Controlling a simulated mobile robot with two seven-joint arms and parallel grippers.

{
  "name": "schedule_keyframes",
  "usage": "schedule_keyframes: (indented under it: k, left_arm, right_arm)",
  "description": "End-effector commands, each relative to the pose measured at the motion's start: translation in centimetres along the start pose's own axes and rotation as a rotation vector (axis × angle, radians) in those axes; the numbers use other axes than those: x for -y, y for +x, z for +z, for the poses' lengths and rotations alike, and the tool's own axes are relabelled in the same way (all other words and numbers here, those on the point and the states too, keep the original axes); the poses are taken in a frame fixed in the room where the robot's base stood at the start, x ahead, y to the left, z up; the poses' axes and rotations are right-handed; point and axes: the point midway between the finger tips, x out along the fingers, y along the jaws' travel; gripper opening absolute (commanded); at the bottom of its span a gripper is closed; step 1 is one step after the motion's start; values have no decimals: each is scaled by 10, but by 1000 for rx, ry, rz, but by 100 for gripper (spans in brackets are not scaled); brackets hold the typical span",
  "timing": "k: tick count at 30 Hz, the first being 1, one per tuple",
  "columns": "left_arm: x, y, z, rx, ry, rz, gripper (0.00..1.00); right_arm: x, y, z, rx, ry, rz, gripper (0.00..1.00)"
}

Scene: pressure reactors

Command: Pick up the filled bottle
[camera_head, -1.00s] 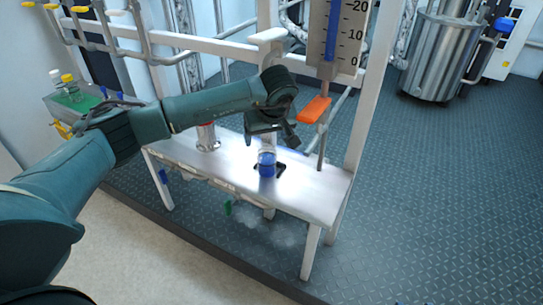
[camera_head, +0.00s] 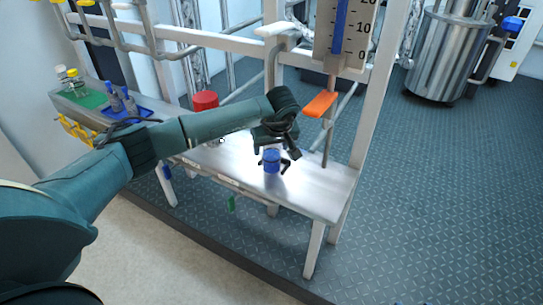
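The filled bottle (camera_head: 271,161) is small and clear with blue liquid. It stands upright on the metal bench (camera_head: 310,191), below the dosing column with the orange handle. My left gripper (camera_head: 272,165) is over the bottle from above, its dark fingers spread to either side of it. The fingers look open, with the bottle between them; whether they touch it cannot be told. The gripper hides the bottle's top. My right gripper is not in view.
An orange lever (camera_head: 320,104) and a scale panel (camera_head: 345,30) are just right of my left gripper. A red-topped cylinder (camera_head: 205,101) stands behind my forearm. A blue tray (camera_head: 127,112) with bottles is at the left. The bench's right end is clear.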

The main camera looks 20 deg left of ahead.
Motion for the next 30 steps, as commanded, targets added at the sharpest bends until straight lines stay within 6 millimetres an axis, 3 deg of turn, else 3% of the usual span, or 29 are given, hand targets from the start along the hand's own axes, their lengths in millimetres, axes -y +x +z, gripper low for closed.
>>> schedule_keyframes:
  k: [17,25,30]
  left_arm:
    - [0,-1,0,-1,-1,1,18]
    - [0,-4,-2,-1,-1,1,17]
    - [-1,-20,-10,-4,-1,3,17]
  right_arm:
    - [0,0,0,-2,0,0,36]
    - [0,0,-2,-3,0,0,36]
    - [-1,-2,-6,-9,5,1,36]
